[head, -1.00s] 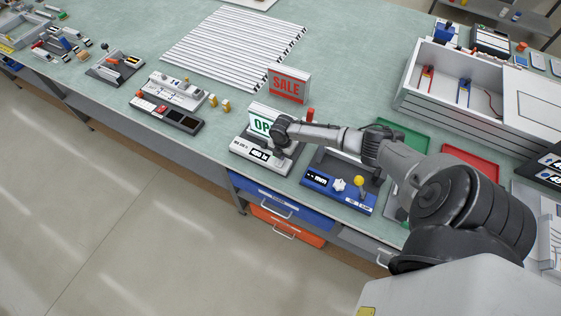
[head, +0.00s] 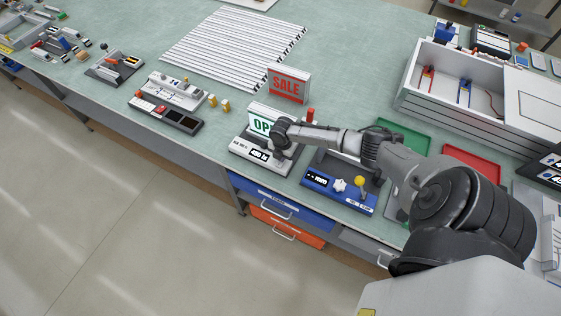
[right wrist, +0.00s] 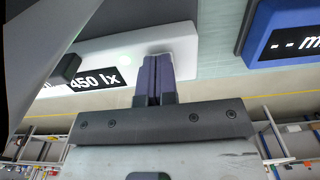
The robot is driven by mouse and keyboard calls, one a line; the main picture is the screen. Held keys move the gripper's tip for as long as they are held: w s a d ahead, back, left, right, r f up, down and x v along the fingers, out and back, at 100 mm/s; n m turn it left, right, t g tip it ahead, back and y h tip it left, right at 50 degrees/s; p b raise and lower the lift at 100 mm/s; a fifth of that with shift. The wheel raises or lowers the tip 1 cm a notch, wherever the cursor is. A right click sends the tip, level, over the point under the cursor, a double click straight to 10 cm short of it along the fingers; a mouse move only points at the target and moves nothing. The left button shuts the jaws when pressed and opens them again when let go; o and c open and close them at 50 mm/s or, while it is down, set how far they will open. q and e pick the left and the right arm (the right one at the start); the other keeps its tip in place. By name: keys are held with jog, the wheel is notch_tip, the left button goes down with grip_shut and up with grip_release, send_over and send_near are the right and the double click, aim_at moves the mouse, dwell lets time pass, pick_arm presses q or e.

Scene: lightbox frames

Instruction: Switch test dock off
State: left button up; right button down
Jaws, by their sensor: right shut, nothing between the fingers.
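A white dock (head: 247,153) with a black display stands near the front edge of the bench, holding a green-lettered sign (head: 259,122), partly hidden by my arm. I take it to be the test dock. In the right wrist view its display (right wrist: 95,80) reads "450 lx", with a faint green glow on the white casing (right wrist: 120,52). My right gripper (right wrist: 157,68) is shut and empty, its fingertips over the right end of that casing. Whether they touch it I cannot tell. Any switch under the fingertips is hidden. My left gripper is not in view.
A red SALE sign (head: 288,86) stands behind the dock. A grey device (head: 172,116) lies left. The slatted mat (head: 232,47) is empty.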

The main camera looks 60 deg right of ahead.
jog(key=shift+r, duration=0.1)
notch_tip(320, 180, up, 3)
jog(key=p, duration=0.3)
notch_tip(320, 180, up, 4)
jog(key=p, duration=0.3)
dwell(0.7)
